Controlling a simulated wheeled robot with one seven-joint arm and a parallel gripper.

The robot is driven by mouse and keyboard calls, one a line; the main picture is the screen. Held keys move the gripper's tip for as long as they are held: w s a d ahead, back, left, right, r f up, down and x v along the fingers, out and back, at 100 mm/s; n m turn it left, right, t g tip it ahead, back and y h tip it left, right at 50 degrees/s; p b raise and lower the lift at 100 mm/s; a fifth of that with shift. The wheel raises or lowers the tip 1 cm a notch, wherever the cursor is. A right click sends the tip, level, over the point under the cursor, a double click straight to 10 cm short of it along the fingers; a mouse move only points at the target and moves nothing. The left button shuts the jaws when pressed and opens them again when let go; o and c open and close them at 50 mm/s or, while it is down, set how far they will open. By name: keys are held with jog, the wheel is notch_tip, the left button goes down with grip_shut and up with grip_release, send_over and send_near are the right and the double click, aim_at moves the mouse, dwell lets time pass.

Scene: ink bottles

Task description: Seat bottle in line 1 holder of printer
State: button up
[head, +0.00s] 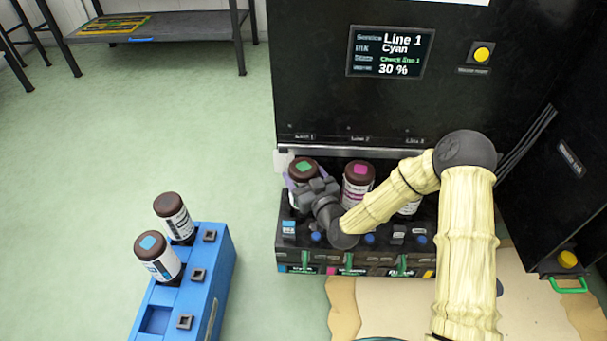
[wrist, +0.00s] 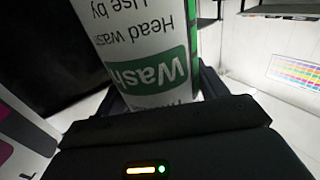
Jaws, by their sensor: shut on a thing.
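My gripper (head: 316,189) is shut on a white bottle with a brown cap and green square (head: 303,168), at the line 1 place of the printer's holder row (head: 288,243). In the wrist view the bottle's label (wrist: 150,70) reads "Wash" and "Head wash" on green and white. The bottle's base is hidden, so I cannot tell whether it rests in the holder. The printer screen (head: 390,52) reads Line 1, Cyan, Check line 1, 30 %. A bottle with a blue square on its cap (head: 158,258) stands in the blue rack (head: 212,290).
A magenta-capped bottle (head: 357,181) stands close on the right at line 2; a third bottle (head: 409,207) is mostly behind my arm. A dark-capped bottle (head: 174,217) stands in the rack, which has an empty square slot at its front. Floor between rack and printer is clear.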

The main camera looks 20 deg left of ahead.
jog(key=shift+r, duration=0.1)
jog(key=o, duration=1.8)
jog(key=p+v, duration=0.5)
jog(key=v, duration=1.2)
jog(key=shift+d+p, duration=0.25)
jog(key=shift+p, duration=0.15)
